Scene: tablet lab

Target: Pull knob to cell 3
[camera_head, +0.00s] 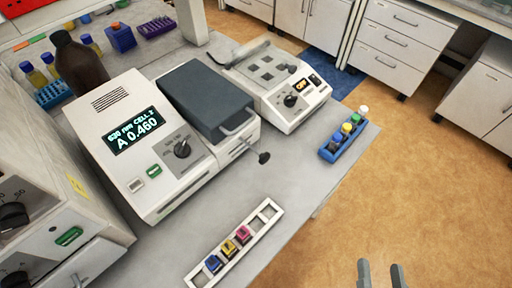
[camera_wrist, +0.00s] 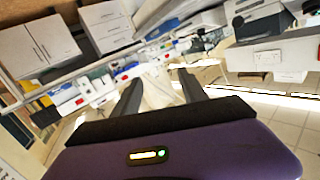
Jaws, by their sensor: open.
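A white spectrophotometer (camera_head: 112,178) stands on the bench in the head view. Its lit screen (camera_head: 135,130) reads A 0.460 with a cell number too small to read surely. A dark grey lid (camera_head: 203,99) covers its sample compartment. A thin metal rod (camera_head: 242,136) sticks out of the compartment's front and ends in a black knob (camera_head: 264,158). My gripper (camera_head: 380,266) is open and empty at the bottom right, over the floor, well apart from the knob. In the wrist view my gripper (camera_wrist: 158,78) has both fingers spread with nothing held; the knob cannot be made out there.
A white rack (camera_head: 268,214) with blue, yellow and pink-topped cuvettes lies at the bench's front. A blue rack (camera_head: 329,154) of capped vials sits near the right edge. A second instrument (camera_head: 290,98) stands behind the knob. Bare bench surrounds the knob.

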